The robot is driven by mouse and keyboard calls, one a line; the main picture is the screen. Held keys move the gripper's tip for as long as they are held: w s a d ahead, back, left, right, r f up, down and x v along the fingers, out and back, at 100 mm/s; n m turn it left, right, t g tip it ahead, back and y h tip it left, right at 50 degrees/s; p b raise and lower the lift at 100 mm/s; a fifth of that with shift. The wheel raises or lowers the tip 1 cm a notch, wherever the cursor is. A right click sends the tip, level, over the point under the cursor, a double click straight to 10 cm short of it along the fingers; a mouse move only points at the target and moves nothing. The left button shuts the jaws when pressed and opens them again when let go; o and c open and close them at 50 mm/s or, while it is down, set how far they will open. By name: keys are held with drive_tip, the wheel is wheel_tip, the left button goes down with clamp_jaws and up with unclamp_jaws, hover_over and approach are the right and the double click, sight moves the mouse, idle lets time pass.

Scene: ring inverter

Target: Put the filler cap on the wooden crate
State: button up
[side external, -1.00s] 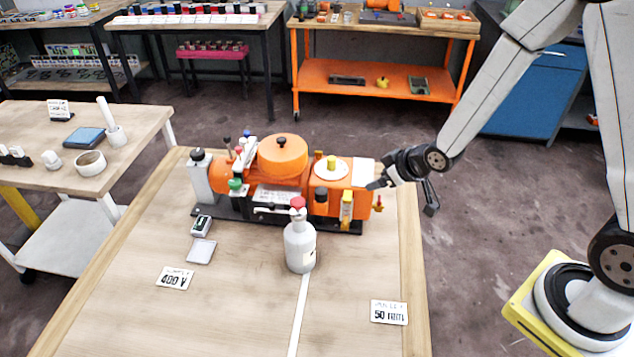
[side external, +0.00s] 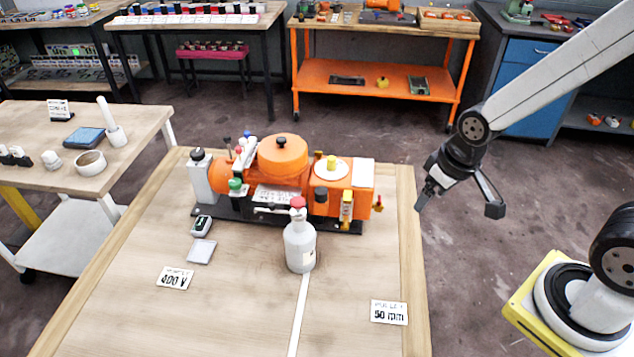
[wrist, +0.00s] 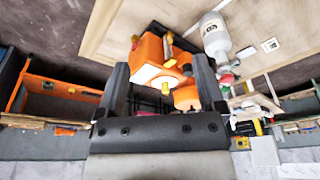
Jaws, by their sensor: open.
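An orange machine (side external: 340,180) stands on a black base on the wooden table. A small yellow cap (side external: 331,161) sits on a white disc on top of its right part; a black knob (side external: 281,141) tops its round orange housing. I cannot tell for sure which is the filler cap. My gripper (side external: 457,206) is open and empty, in the air right of the table edge, apart from the machine. In the wrist view, the machine (wrist: 150,50) shows beyond the open fingers. A shallow wooden tray (side external: 447,22) on the orange cart may be the crate; I cannot tell.
A grey bottle with a red top (side external: 299,247) stands in front of the machine. Two label cards (side external: 389,312) and a small meter (side external: 201,225) lie on the table. A side table (side external: 90,155) stands left. The table front is mostly clear.

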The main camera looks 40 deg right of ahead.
drive_tip(key=shift+w, duration=0.1)
drive_tip(key=n+g+y, duration=0.4)
drive_tip(key=n, duration=1.7)
approach(321, 189)
drive_tip(key=f, duration=0.1)
drive_tip(key=shift+a+f+n, duration=0.3)
drive_tip(key=shift+f+n, duration=0.15)
drive_tip(key=shift+n, duration=0.25)
drive_tip(key=shift+x, duration=1.3)
